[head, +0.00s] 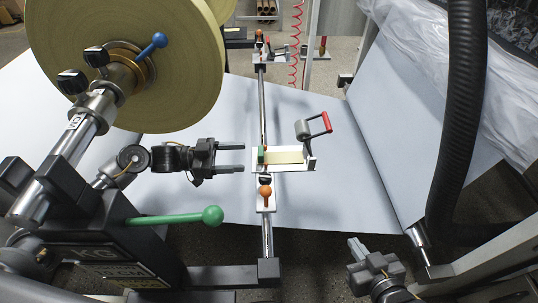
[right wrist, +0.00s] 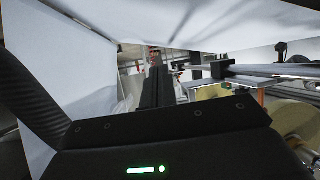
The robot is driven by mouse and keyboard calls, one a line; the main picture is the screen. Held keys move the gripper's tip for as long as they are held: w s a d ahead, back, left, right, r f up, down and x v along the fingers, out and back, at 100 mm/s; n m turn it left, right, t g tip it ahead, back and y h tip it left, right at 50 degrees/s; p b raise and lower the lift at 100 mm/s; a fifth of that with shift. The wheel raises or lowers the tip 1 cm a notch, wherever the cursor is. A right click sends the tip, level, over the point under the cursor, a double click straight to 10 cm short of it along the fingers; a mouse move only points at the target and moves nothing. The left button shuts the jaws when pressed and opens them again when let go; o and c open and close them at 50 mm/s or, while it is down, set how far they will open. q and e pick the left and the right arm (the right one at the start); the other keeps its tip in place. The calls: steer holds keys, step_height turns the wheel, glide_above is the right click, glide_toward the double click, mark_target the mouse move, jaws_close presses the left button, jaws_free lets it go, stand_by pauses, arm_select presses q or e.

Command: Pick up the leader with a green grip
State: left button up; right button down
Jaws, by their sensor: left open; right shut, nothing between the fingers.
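The leader is a cream strip (head: 287,156) lying on a small white tray (head: 292,168) near the middle of the head view. Its green grip (head: 262,155) is at the strip's left end. My left gripper (head: 243,157) is open and empty. Its two fingers point right, toward the green grip, with their tips just short of it. My right gripper (head: 355,246) is shut and empty at the lower right, well away from the leader. In the right wrist view its dark fingers (right wrist: 155,88) point away from the camera; the leader is not clear there.
A red-handled roller (head: 305,129) stands at the tray's right end. An orange knob (head: 265,191) sits on the metal rail just below the tray. A large yellow roll (head: 120,50) and a green lever (head: 175,217) are at left. White paper (head: 330,200) spreads behind.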

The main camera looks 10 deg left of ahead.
arm_select(q)
steer(key=d, duration=0.4)
steer(key=shift+w+d+r, duration=0.2)
steer(key=shift+w, duration=0.15)
arm_select(e)
steer(key=shift+w+a+r+y, duration=0.25)
steer(key=shift+a+r+y, duration=0.05)
steer(key=shift+a+r, duration=0.2)
arm_select(q)
steer(key=c, duration=1.1)
steer(key=shift+o, duration=0.2)
arm_select(e)
steer(key=shift+d+t, duration=0.1)
steer(key=shift+t, duration=0.2)
arm_select(q)
steer(key=shift+r, duration=0.1)
arm_select(e)
steer(key=shift+s, duration=0.1)
